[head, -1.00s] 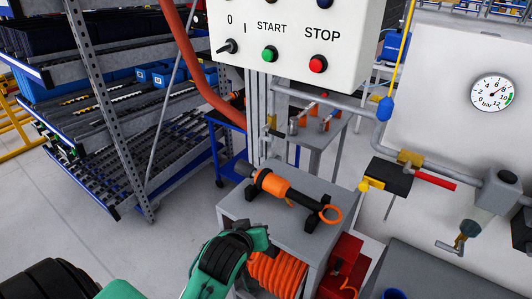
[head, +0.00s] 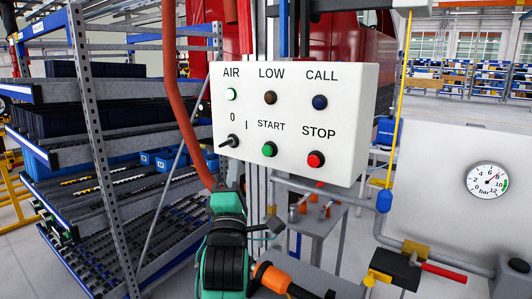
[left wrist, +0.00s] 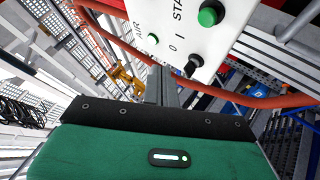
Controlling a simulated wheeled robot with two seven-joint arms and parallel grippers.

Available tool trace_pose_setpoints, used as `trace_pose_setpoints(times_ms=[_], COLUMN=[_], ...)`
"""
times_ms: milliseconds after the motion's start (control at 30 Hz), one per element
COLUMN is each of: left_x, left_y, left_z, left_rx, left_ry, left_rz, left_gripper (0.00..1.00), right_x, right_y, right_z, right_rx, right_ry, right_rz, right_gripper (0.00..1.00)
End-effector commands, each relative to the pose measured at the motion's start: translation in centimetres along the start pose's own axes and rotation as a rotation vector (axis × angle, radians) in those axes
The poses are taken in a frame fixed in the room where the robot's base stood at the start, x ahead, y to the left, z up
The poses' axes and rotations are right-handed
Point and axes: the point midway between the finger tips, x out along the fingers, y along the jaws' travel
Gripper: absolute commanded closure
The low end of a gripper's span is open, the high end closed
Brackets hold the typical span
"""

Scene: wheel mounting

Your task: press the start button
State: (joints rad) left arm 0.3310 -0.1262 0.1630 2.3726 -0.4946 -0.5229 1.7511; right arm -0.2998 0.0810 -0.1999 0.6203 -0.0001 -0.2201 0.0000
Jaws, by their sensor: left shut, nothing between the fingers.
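The green START button (head: 269,149) sits on the lower row of the white control panel (head: 346,120), between the black selector switch and the red STOP button. It also shows at the top of the left wrist view (left wrist: 208,17). My left gripper (head: 224,188) is below the panel's lower left part, lower and to the left of the START button, apart from it. In the left wrist view its fingers (left wrist: 161,76) are together, empty and point towards the panel near the selector switch. My right gripper is not in view.
The black selector switch (head: 230,141) and red STOP button (head: 315,159) flank the START button. A red-orange hose (head: 178,100) runs down left of the panel. Shelving (head: 100,150) stands at left. An orange tool (head: 272,276) lies below, right of my left arm.

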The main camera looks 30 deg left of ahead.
Motion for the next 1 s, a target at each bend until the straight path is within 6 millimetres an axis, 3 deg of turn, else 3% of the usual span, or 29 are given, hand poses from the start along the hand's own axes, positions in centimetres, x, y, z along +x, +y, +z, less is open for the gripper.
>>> trace_pose_setpoints(times_ms=[467,1000], left_x=[0.4,5.1], left_y=[-0.2,-3.8], left_z=[0.2,3.7], left_rx=[-0.007,-0.008], left_ry=[0.001,0.002], left_rz=[0.004,0.003], left_gripper=[1.00,1.00], right_x=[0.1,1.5], right_y=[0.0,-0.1], right_z=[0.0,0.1], right_rx=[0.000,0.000], right_ry=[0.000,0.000], right_rz=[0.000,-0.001], right_gripper=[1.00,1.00])
